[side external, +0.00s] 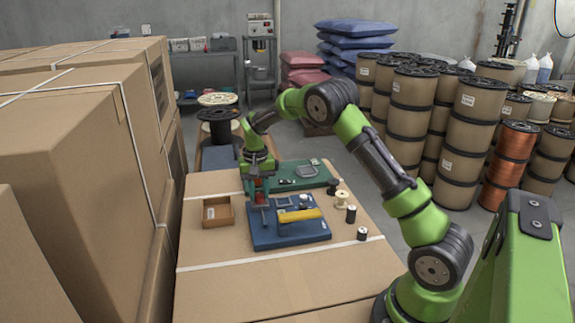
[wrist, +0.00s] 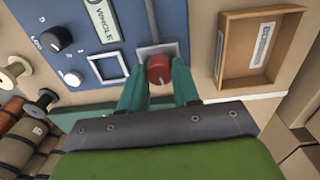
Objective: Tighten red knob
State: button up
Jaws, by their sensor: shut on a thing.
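The red knob (wrist: 158,70) sits on a pale square plate at the edge of the blue board (wrist: 85,15). My gripper (wrist: 158,82) has its two teal fingers on either side of the knob, shut on it. In the side external view my gripper (side external: 259,191) reaches down at the back left corner of the blue board (side external: 272,238), and the red of the knob is mostly hidden by the fingers. The board also bears a black dial (wrist: 57,38), a white square frame (wrist: 109,68) and a yellow bar (side external: 300,215).
Small spools (side external: 342,199) stand to the right. Tall stacked boxes (side external: 85,150) wall off the left side. The front of the cardboard surface (side external: 290,280) is clear.

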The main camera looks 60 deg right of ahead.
aim_at(257, 194)
jog(key=shift+r+m, duration=0.1)
jog(key=shift+m, duration=0.8)
jog(key=o, duration=1.1)
jog(key=shift+c, duration=0.2)
notch_tip(257, 194, up, 17)
jog(key=shift+w, duration=0.2)
